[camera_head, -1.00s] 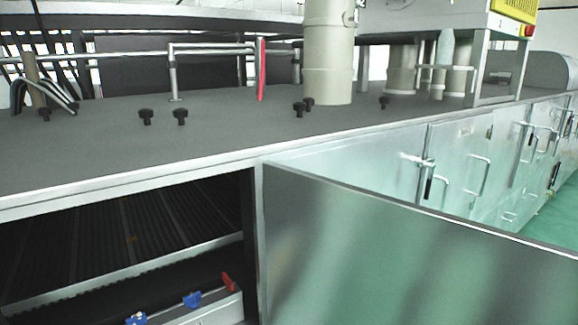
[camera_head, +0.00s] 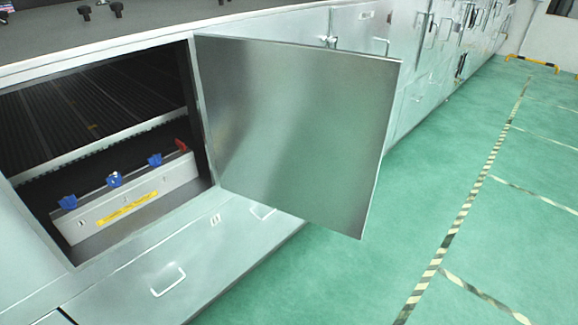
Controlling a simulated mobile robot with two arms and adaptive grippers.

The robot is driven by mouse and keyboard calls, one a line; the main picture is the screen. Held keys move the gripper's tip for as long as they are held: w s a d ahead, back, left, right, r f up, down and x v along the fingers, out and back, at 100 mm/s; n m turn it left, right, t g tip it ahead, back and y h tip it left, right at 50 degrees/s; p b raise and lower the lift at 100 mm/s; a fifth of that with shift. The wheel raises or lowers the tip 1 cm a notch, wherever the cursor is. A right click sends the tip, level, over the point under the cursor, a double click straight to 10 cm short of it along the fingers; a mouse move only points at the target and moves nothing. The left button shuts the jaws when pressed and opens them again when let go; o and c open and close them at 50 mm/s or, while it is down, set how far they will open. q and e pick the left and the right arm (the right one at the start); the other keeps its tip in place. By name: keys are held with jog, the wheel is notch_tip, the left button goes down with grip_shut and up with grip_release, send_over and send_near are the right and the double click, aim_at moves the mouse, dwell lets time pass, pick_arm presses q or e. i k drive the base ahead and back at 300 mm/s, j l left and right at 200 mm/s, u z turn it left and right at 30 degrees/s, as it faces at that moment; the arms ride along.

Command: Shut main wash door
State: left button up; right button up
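The main wash door (camera_head: 290,125) is a flat grey metal panel in the head view. It stands wide open, hinged along its left edge at the right side of a dark opening, and sticks out over the green floor. Inside the opening of the wash machine (camera_head: 60,85) are dark slatted rows and a pale box (camera_head: 125,205) with a yellow label and blue and red valve handles. Neither of my grippers shows in the head view. The outer face of the door is hidden.
Below the opening is a lower panel (camera_head: 170,278) with a small handle. More closed doors with handles run along the machine to the back right. The green floor (camera_head: 440,190) at right is clear, with striped lines and a yellow-black barrier (camera_head: 532,62) far off.

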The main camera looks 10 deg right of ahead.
aim_at(299, 131)
jog(key=k+u, duration=0.1)
jog(key=u, duration=0.3)
jog(key=k+u, duration=0.1)
jog(key=u, duration=0.7)
jog(key=k+j+u, duration=0.15)
jog(key=u, duration=0.25)
jog(key=l+u, duration=0.15)
jog(key=l, duration=0.5)
jog(key=l+u, duration=0.1)
jog(key=l, duration=0.5)
jog(key=k+l+u, duration=0.15)
jog(key=l, duration=0.5)
jog(key=l+u, duration=0.15)
jog(key=l, duration=0.45)
jog(key=k+l, duration=0.1)
jog(key=l, duration=0.4)
jog(key=k+l, duration=0.1)
jog(key=l, duration=0.35)
jog(key=k+l, duration=0.1)
jog(key=l, duration=0.4)
jog(key=k+l, duration=0.1)
jog(key=l, duration=0.35)
jog(key=k+l+u, duration=0.1)
jog(key=k+l, duration=0.3)
